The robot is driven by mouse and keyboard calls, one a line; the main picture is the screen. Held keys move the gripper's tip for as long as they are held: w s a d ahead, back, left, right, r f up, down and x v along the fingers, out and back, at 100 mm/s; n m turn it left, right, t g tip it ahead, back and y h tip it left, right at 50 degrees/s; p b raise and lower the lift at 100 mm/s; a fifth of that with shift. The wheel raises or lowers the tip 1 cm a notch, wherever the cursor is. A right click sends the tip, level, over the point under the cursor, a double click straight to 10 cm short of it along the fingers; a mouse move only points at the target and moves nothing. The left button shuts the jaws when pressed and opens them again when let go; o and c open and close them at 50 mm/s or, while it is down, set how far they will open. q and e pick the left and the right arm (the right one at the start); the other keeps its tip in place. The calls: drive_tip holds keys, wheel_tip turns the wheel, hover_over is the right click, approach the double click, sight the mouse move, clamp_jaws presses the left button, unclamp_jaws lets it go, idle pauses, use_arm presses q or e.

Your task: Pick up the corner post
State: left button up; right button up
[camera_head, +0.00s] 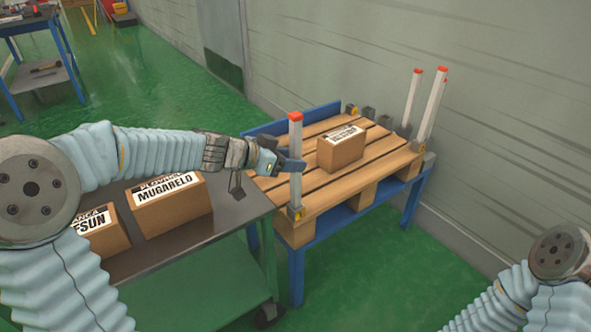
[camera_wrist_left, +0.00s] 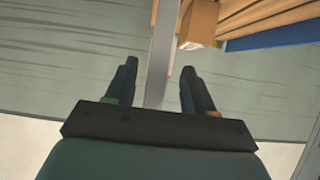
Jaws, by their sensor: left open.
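The nearest corner post (camera_head: 295,180) is a grey upright with a red-orange cap, standing in a bracket at the near left corner of the wooden pallet (camera_head: 328,201). More red-capped posts (camera_head: 433,108) stand at the pallet's far right side. My right gripper is out of view; only part of my right arm shows at the lower right.
A cardboard box (camera_head: 341,149) lies on the pallet, which rests on a blue stand (camera_head: 297,269). Two labelled boxes (camera_head: 172,205) sit on a dark-topped cart (camera_head: 226,228) at left. A grey wall (camera_head: 480,60) runs behind.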

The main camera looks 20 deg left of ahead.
use_arm(q)
drive_tip(key=x, duration=0.4)
drive_tip(key=shift+f, duration=0.15)
clamp_jaws()
